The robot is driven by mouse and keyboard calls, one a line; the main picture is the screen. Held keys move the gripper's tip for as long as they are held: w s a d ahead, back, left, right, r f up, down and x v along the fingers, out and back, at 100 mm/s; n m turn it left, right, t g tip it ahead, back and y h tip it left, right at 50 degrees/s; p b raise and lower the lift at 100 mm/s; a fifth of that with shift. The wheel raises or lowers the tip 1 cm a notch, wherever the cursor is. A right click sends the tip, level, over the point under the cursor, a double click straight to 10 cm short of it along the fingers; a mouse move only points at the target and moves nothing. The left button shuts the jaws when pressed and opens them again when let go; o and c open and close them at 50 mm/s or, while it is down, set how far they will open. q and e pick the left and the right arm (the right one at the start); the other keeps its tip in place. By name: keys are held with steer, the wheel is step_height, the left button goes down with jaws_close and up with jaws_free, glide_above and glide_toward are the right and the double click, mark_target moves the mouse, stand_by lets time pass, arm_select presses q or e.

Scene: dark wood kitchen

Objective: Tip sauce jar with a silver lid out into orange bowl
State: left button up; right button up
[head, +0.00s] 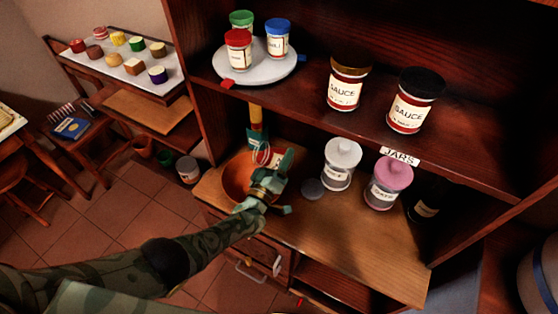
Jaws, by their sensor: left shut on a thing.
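The orange bowl (236,177) stands on the lower wooden counter at its left part, partly covered by my left gripper. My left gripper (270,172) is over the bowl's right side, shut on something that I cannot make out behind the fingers. A flat grey disc (312,188) lies on the counter just right of the gripper; it may be a lid. No jar with a silver lid shows clearly. The sauce jars on the shelf above have a brown-gold lid (347,83) and a black lid (414,101). My right gripper is not in view.
Right of the disc stand a white-lidded jar (341,165) and a pink-lidded jar (388,184). A white turntable (226,66) with small jars is on the upper shelf. The counter's front right is clear.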

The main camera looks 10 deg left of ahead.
arm_select(q)
steer(key=shift+r, duration=0.1)
stand_by(0.5)
steer(key=shift+f+n+t+b, duration=0.25)
steer(key=shift+n+b, duration=0.25)
steer(key=shift+b, duration=0.3)
steer(key=shift+r+n+t+b, duration=0.15)
steer(key=shift+n+t+b, duration=0.2)
steer(key=shift+n+b, duration=0.1)
steer(key=shift+f+n+t+y+b, duration=0.2)
steer(key=shift+n+t+y+b, duration=0.25)
steer(key=shift+n+b, duration=0.65)
steer(key=shift+t, duration=0.25)
